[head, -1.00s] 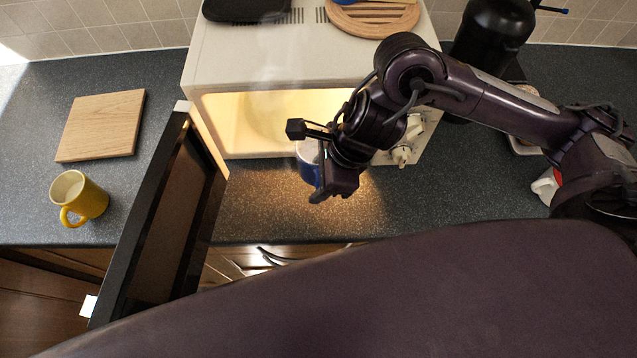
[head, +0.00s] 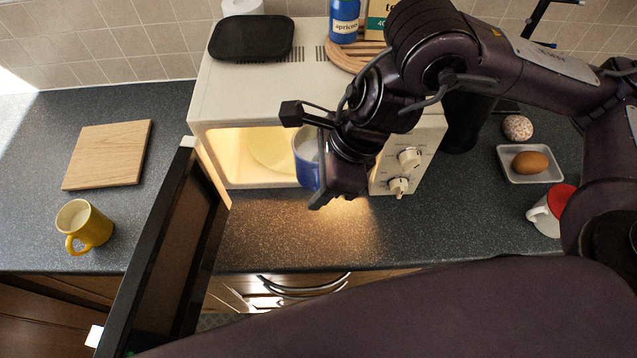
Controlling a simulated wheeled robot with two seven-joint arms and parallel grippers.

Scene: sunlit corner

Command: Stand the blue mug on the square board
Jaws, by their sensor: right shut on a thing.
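The blue mug (head: 305,171) has a pale inside and is partly hidden behind my right gripper (head: 305,158). The right gripper is shut on the mug and holds it in front of the open, lit microwave (head: 222,100), above the counter. The square wooden board (head: 108,155) lies flat on the counter at the left, bare on top. My left gripper is not in the head view.
The open dark microwave door (head: 165,255) stands between the mug and the board. A yellow mug (head: 85,226) stands just in front of the board. At the right are a red and white mug (head: 546,214) and a tray (head: 512,172) with a brown egg-shaped thing (head: 530,162).

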